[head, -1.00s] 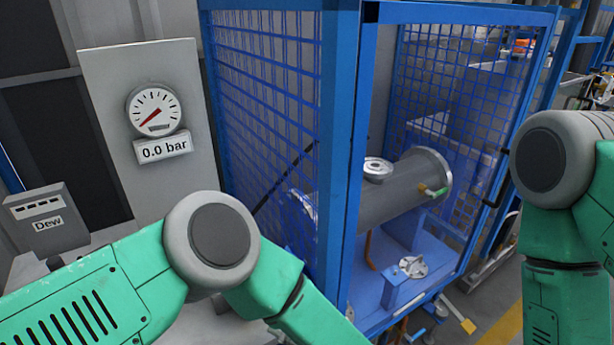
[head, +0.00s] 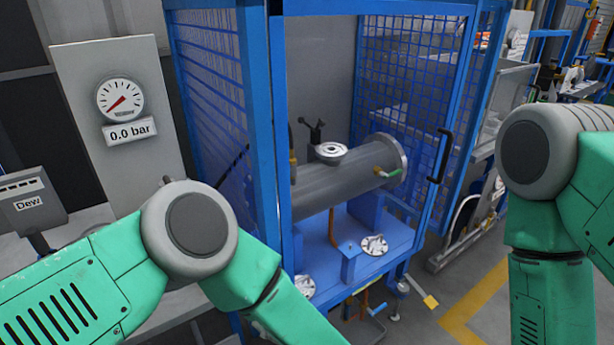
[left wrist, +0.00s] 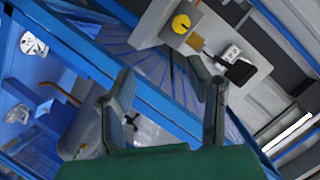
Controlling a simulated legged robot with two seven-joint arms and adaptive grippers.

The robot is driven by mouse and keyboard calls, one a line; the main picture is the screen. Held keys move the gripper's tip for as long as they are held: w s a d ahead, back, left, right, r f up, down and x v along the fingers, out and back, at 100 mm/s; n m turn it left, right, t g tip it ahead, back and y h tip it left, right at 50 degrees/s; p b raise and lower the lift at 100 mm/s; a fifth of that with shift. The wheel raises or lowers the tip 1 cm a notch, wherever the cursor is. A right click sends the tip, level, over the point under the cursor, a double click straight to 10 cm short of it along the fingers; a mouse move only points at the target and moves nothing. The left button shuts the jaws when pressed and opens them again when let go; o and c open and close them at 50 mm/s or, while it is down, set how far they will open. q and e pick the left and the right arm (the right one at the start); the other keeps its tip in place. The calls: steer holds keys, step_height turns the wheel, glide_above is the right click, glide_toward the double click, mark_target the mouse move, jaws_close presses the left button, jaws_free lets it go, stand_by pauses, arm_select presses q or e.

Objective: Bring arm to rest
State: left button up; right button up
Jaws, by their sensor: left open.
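The grey flanged shell (head: 340,188) lies inside the blue mesh cage (head: 260,110), with a round flange on top and a wide flange at its right end. My left arm crosses the lower left of the head view, and its gripper is below that picture. In the left wrist view my left gripper (left wrist: 168,92) is open, its two dark fingers apart with nothing between them, in front of a blue cage beam (left wrist: 90,60). My right arm stands at the right edge of the head view; its gripper is out of the picture.
A panel with a gauge (head: 121,99) reading 0.0 bar and a Dew meter (head: 31,204) stand at the left. Loose round flange parts (head: 374,246) lie on the blue base. The cage's mesh door (head: 420,110) stands open. Yellow floor marking (head: 470,312) shows at lower right.

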arm_select(q)
steer(key=a+f+m+h+b, duration=0.3)
steer(key=a+f+h, duration=0.55)
steer(key=f, duration=0.35)
steer(key=s+a+f+n+g+h+b, duration=0.1)
steer(key=s+a+g, duration=0.3)
steer(key=s+a, duration=0.3)
steer(key=s+a+f+n+g+h+b, duration=0.1)
steer(key=s+a+g, duration=0.4)
steer(key=s, duration=1)
steer(key=shift+a+f+g+b, duration=0.35)
steer(key=shift+a+f, duration=0.35)
steer(key=shift+a, duration=0.25)
steer(key=shift+d, duration=0.1)
steer(key=shift+d+r, duration=0.15)
steer(key=shift+d, duration=0.25)
